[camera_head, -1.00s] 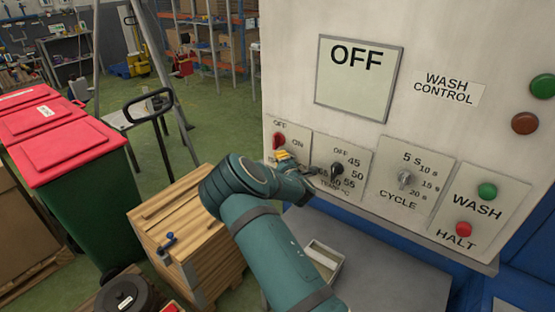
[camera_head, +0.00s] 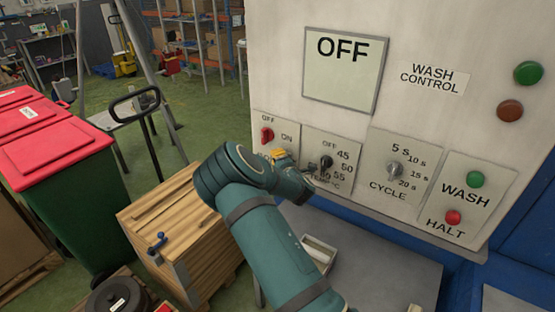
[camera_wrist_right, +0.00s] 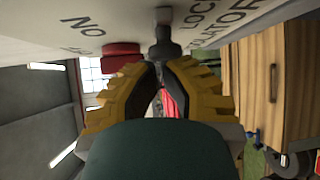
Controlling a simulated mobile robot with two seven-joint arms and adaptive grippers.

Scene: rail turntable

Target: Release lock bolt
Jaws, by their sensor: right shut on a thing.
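In the right wrist view a dark grey lock bolt (camera_wrist_right: 165,43) stands out from the pale panel beside lettering that reads "LOCK". My right gripper (camera_wrist_right: 160,77) has yellow, ribbed fingers shut on the bolt's outer end. In the head view my right gripper (camera_head: 281,156) is at the panel's lower left, just below the red isolator switch (camera_head: 267,135). There the arm and fingers hide the bolt. The red switch also shows in the wrist view (camera_wrist_right: 122,56), next to the bolt. My left gripper is out of view.
The wash control panel (camera_head: 410,40) has a screen reading "OFF" (camera_head: 343,75), a temperature dial (camera_head: 326,162), a cycle dial (camera_head: 394,169) and several buttons. A wooden crate (camera_head: 165,215) and a red-lidded bin (camera_head: 60,150) stand left of my arm.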

